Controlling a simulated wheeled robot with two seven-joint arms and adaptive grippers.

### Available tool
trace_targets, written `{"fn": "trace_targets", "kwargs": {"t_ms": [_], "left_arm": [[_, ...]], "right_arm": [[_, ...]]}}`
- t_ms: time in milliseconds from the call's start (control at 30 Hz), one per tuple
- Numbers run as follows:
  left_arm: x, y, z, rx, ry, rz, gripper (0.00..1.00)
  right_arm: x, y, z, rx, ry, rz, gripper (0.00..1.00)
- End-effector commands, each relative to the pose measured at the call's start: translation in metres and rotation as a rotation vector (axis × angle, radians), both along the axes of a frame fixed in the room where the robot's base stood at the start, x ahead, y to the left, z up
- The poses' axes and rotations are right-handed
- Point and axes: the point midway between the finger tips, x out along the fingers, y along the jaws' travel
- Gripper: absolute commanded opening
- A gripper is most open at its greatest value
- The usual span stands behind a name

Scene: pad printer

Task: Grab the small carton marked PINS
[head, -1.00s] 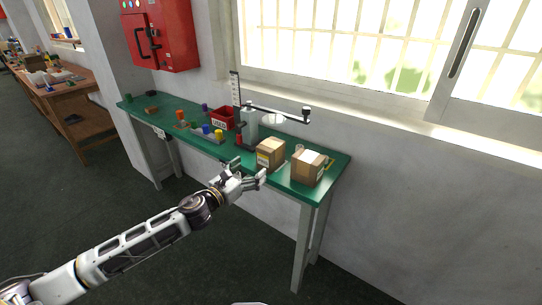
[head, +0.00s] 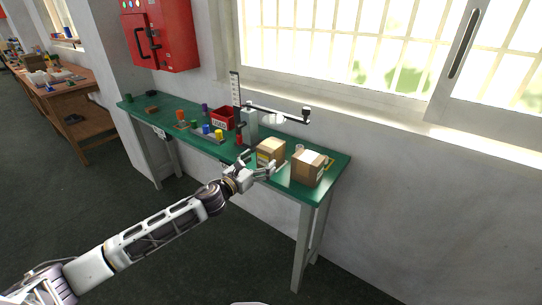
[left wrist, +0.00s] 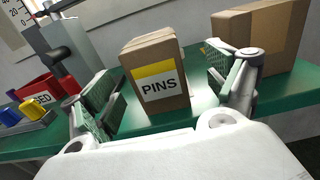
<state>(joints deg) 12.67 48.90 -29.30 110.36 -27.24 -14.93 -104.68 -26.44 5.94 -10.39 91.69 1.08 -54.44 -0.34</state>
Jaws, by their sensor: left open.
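The small carton marked PINS (left wrist: 157,75) is a brown box with a yellow band and a white label. It stands upright on the green bench (head: 338,165) and also shows in the head view (head: 271,149), partly covered by my gripper. My left gripper (head: 264,168) is open at the bench's front edge, just in front of the carton. In the left wrist view its fingers (left wrist: 169,95) are spread to either side of the carton's lower part, with the carton between and beyond them. I see no contact. My right gripper is not in view.
A larger brown carton (head: 308,168) stands close to the right of the PINS carton. A grey stand with a horizontal arm (head: 250,125) is to its left. A red bin (head: 222,119) and small coloured parts lie further left. A window and wall are behind.

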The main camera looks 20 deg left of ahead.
Motion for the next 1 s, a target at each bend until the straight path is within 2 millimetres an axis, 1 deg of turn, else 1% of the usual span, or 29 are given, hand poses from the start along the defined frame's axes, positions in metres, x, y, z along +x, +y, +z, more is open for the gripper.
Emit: {"fn": "trace_targets", "kwargs": {"t_ms": [200,400,1000], "left_arm": [[0.015,-0.005,0.000,-0.002,0.000,0.001,0.88],[0.024,-0.009,0.000,-0.001,-0.001,0.000,0.88],[0.030,-0.010,0.001,-0.001,0.000,0.000,0.88]], "right_arm": [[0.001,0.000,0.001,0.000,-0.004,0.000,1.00],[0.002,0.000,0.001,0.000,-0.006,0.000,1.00],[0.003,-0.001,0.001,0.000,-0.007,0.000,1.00]]}}
